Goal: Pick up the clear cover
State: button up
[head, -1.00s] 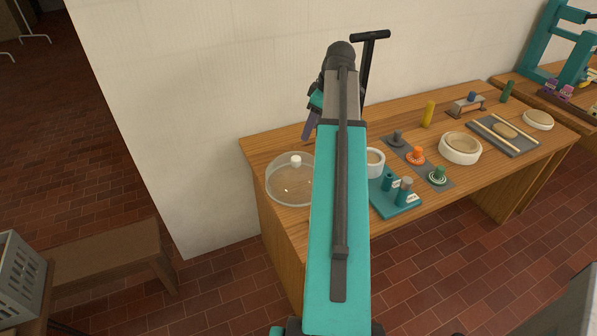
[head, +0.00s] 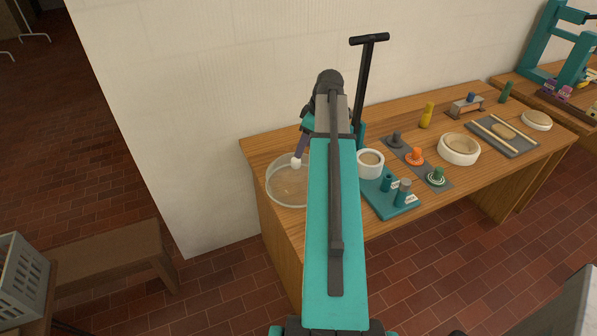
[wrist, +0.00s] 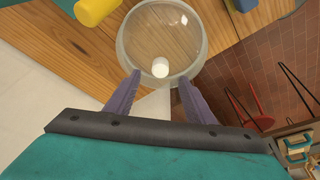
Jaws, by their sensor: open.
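The clear cover (head: 283,187) is a transparent round dome with a white knob (head: 296,163) on top. It rests on the left end of the wooden table. My gripper (head: 300,154) is above it, with a purple finger beside the knob. In the wrist view my gripper (wrist: 159,76) is open and empty. Its two purple fingers point at the cover (wrist: 160,35), and the white knob (wrist: 160,68) shows between and just beyond the fingertips. I cannot tell whether a finger touches it. My arm hides the cover's right side in the head view.
A white bowl (head: 371,167) and a teal stand (head: 382,205) with small cylinders are right of my arm. A black T-handled tool (head: 365,85) stands behind. Stamps, a round white dish (head: 459,150) and a grey board (head: 480,137) lie farther right. The wall is close behind the table.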

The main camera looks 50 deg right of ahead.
aim_at(297, 160)
jog(key=shift+w+f, duration=0.2)
jog(key=shift+f, duration=0.5)
jog(key=shift+a, duration=0.1)
jog(key=shift+p+x, duration=1.05)
jog(key=shift+x, duration=0.35)
jog(key=shift+p+x, duration=0.3)
jog(key=shift+x, duration=0.85)
jog(key=shift+a, duration=0.1)
jog(key=shift+c, duration=0.4)
grip_shut()
